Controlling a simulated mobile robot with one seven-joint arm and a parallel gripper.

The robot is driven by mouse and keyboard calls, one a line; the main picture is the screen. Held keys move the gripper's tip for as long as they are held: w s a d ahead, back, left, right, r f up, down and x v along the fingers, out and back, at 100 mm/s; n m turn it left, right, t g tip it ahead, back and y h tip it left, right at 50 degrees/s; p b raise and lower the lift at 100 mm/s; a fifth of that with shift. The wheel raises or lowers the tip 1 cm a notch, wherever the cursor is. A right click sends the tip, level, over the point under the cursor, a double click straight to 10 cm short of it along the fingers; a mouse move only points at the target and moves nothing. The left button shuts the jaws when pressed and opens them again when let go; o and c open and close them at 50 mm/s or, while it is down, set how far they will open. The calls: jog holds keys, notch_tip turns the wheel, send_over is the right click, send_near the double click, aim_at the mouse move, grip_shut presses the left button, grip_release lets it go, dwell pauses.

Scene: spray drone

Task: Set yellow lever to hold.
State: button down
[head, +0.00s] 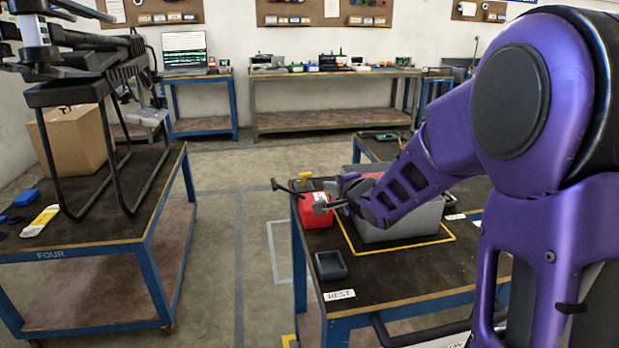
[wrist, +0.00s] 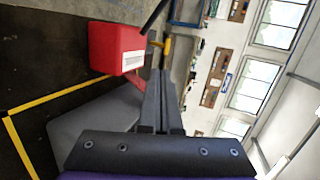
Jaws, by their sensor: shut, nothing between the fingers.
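The yellow lever (head: 305,176) shows as a small yellow T-shaped top beside the red box (head: 316,212) on the right-hand bench. In the wrist view the yellow lever (wrist: 166,45) appears just beyond my fingertips, beside the red box (wrist: 112,47) with its white label. A black rod (head: 290,189) with a knobbed end sticks out to the left near it, and it crosses the top of the wrist view (wrist: 154,16). My gripper (head: 322,208) is shut and empty in front of the red box. I cannot tell whether the fingertips (wrist: 160,72) touch the lever. The lever's base is hidden.
A grey case (head: 405,222) stands inside a yellow outline behind my gripper. A small dark tray (head: 330,265) and a white label card (head: 340,295) lie near the bench's front. Bench FOUR (head: 100,245) holds a drone and a cardboard box (head: 72,140). Floor between benches is clear.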

jog(key=shift+w, duration=0.1)
jog(key=b, duration=0.2)
send_near(306, 175)
jog(key=x, duration=0.5)
jog(key=shift+a+f, duration=0.1)
jog(key=shift+f, duration=0.35)
jog(key=shift+w+a, duration=0.2)
jog(key=shift+w, duration=0.45)
jog(key=shift+r, duration=0.1)
jog(key=shift+r+p, duration=0.15)
jog(key=shift+p, duration=0.35)
jog(key=shift+w+p, duration=0.15)
jog(key=shift+p, duration=0.15)
